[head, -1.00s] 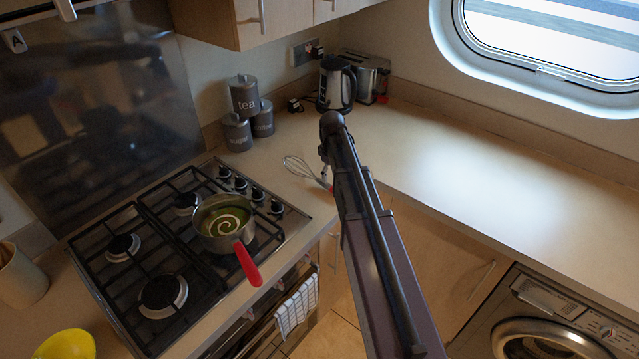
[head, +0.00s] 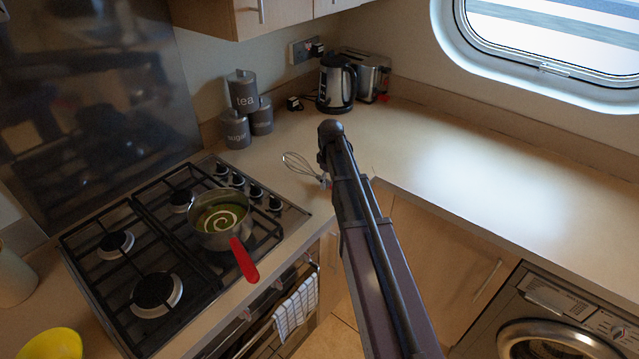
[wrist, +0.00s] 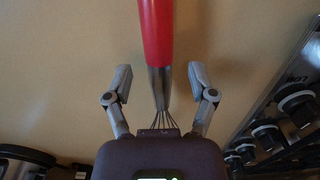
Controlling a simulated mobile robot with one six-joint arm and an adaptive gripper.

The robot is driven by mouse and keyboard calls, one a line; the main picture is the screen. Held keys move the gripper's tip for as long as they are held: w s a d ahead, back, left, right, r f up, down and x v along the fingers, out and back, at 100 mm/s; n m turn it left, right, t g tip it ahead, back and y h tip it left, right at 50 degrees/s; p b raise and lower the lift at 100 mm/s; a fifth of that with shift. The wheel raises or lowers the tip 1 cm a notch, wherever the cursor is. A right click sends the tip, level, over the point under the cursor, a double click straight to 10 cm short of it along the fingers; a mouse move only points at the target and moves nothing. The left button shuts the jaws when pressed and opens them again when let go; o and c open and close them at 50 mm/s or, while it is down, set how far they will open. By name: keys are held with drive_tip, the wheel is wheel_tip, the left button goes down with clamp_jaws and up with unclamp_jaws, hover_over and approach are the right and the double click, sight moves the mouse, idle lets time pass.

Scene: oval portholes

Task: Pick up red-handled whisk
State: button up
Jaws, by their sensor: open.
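The whisk (head: 299,166) lies on the counter just right of the hob in the head view. Its wire end shows there, and my arm hides its handle. In the wrist view the whisk's red handle (wrist: 155,32) runs down from the top edge into a grey metal neck, with the wires starting below. My gripper (wrist: 157,83) is open in the wrist view, with one finger on each side of the whisk's neck and a gap on both sides. The gripper itself is hidden behind my arm in the head view.
Grey canisters (head: 243,92), a kettle (head: 337,84) and a toaster (head: 368,72) stand at the back. The right-hand counter (head: 480,150) is clear.

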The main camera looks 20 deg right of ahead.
drive_tip(key=shift+f, duration=0.35)
idle(0.4)
clamp_jaws()
